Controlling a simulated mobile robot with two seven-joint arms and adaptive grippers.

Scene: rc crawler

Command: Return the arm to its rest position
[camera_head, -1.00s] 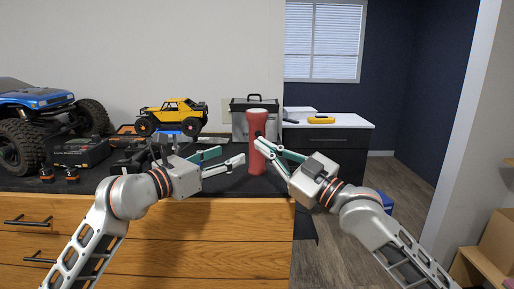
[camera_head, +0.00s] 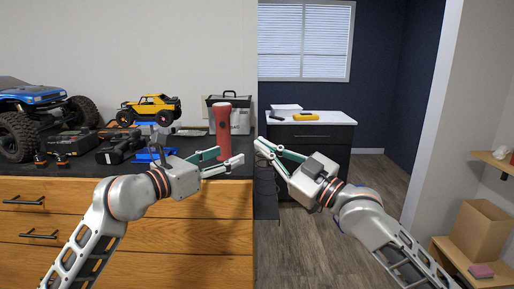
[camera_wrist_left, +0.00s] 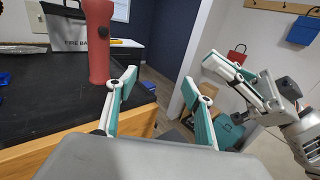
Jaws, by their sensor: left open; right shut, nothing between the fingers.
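My left gripper (camera_head: 230,155) is open and empty, at the right front end of the black counter top, close to a red flashlight-like object (camera_head: 223,130) standing upright. In the left wrist view its two teal-padded fingers (camera_wrist_left: 159,82) are spread with nothing between them, and the red object (camera_wrist_left: 99,40) is left of them. My right gripper (camera_head: 262,147) is shut and empty, just right of the counter's end, over the floor. Both arms reach forward, bent at the wrists.
The wooden drawer cabinet (camera_head: 140,235) fills the lower left. On it are a blue truck (camera_head: 30,95), a yellow crawler (camera_head: 150,108) and a grey bag (camera_head: 240,118). A dark cabinet with a white top (camera_head: 335,118) stands behind. Open wood floor (camera_head: 310,235) lies right; shelves hold a box (camera_head: 478,230).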

